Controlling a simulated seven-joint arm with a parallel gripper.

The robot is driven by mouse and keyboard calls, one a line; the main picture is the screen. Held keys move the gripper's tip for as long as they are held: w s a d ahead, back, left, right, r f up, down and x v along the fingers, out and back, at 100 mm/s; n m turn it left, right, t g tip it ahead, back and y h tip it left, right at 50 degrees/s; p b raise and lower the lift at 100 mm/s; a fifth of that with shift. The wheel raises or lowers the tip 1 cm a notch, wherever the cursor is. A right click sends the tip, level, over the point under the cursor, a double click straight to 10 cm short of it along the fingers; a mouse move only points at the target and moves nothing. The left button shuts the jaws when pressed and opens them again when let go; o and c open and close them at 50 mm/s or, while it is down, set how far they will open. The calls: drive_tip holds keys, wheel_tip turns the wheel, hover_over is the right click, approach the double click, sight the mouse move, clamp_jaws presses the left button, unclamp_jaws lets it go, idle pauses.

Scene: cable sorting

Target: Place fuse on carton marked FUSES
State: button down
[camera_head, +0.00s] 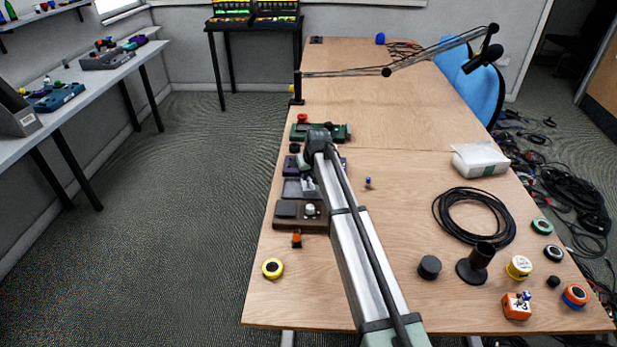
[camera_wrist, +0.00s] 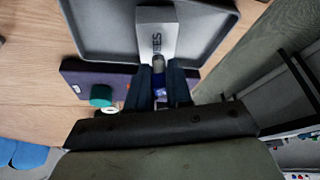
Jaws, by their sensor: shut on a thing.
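In the wrist view my gripper (camera_wrist: 159,80) is shut on a small fuse (camera_wrist: 158,63), a grey and blue cylinder between its fingertips. The pale carton (camera_wrist: 156,32) with dark lettering, upside down in this view, lies just beyond the fingertips in line with the fuse. The lettering is only partly readable. Fuse and carton overlap in view; I cannot tell whether they touch. The carton sits at a grey tray (camera_wrist: 92,30). In the head view the grey tray (camera_head: 292,188) is partly behind my arm, and the fuse cannot be made out.
A purple box (camera_wrist: 80,82) with a green knob (camera_wrist: 101,95) lies beside the tray. A brown box (camera_head: 286,210) and a green device (camera_head: 335,132) flank the row. A small blue-topped item (camera_head: 367,182) stands to the right. Coiled black cable (camera_head: 440,213) lies farther right.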

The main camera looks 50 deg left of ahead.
drive_tip(key=shift+f, duration=0.65)
drive_tip(key=shift+f, duration=0.15)
drive_tip(key=c, duration=1)
unclamp_jaws()
drive_tip(key=shift+c, duration=0.2)
drive_tip(key=v, duration=1.2)
drive_tip(key=shift+r, duration=0.2)
